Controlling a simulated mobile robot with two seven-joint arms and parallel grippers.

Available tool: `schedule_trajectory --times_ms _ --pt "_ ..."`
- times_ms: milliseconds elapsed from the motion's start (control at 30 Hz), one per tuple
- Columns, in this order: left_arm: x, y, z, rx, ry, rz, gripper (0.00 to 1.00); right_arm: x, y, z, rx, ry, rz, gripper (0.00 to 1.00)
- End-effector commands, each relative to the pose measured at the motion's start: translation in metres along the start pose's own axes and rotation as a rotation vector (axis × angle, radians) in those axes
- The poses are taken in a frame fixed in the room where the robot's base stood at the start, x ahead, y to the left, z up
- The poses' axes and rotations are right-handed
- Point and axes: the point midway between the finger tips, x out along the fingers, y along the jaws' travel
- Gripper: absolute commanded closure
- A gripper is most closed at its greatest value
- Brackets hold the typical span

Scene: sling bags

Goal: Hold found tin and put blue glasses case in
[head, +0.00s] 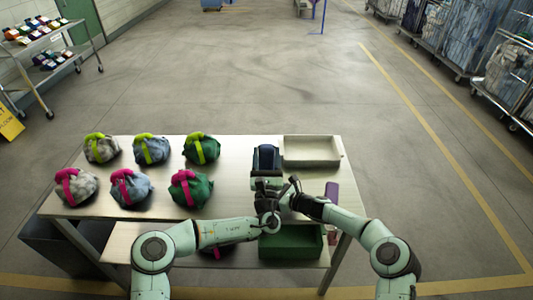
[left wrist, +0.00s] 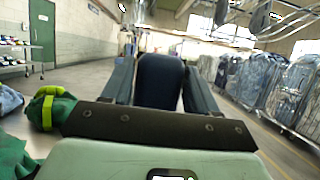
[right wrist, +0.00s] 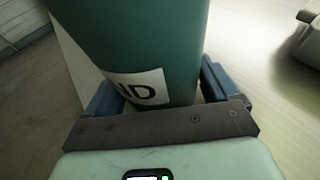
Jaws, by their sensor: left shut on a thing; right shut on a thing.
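The blue glasses case (left wrist: 160,80) is dark navy with a rounded top, between the fingers of my left gripper (left wrist: 158,88) in the left wrist view. My left gripper is shut on it. In the head view a dark blue shape (head: 266,157), apparently the case, shows just beyond this gripper. The found tin (right wrist: 135,45) is a teal cylinder with a white label ending in "ND", filling the right wrist view. My right gripper (right wrist: 155,95) is shut on its side.
A shallow grey tray (head: 312,163) stands at the table's back right. A purple item (head: 331,190) lies at the right edge. Several sling bags (head: 151,149) with green or pink straps fill the left. A green bin (head: 290,245) is at the front, lower right.

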Motion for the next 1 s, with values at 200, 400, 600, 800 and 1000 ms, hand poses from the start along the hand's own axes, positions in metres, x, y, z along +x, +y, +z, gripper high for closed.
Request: schedule_trajectory --times_ms 200,400,600,800,1000 --pt "-0.003 0.000 -0.008 0.001 -0.001 0.000 0.73 0.000 0.000 0.001 0.000 -0.001 0.000 0.29" --pt "-0.007 0.000 -0.016 0.001 0.000 0.000 0.73 0.000 0.000 0.001 0.000 -0.001 0.000 0.29" --pt "-0.010 0.000 -0.023 0.001 -0.001 0.000 0.73 0.000 0.000 0.001 0.000 -0.001 0.000 0.29" --pt "-0.013 0.000 -0.030 0.001 -0.001 0.000 0.73 0.000 0.000 0.001 0.000 -0.001 0.000 0.29" --pt "-0.014 0.000 -0.033 0.001 -0.001 0.000 0.73 0.000 0.000 0.001 0.000 -0.001 0.000 0.29"
